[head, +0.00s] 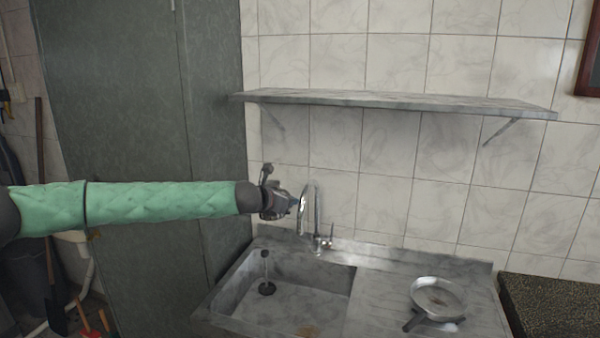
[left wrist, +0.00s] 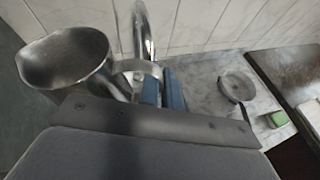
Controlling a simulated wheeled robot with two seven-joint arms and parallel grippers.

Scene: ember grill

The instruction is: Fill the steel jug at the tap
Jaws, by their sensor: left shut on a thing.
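The steel jug (left wrist: 68,58) shows at the left of the left wrist view, its round mouth open toward the camera. I cannot tell whether there is water in it. My left gripper (head: 296,204) is shut on the jug's handle, its blue fingers (left wrist: 163,88) showing in the wrist view. In the head view the jug is hard to make out behind the gripper. The chrome tap (head: 317,215) stands at the sink's back edge, just right of the gripper; its spout (left wrist: 144,32) shows close beside the jug in the wrist view. My right gripper is not in view.
A pan (head: 438,297) sits on the drainboard at right. A green sponge (left wrist: 276,118) lies beyond it. A shelf (head: 400,102) hangs above; a tall grey cabinet (head: 130,120) stands at left.

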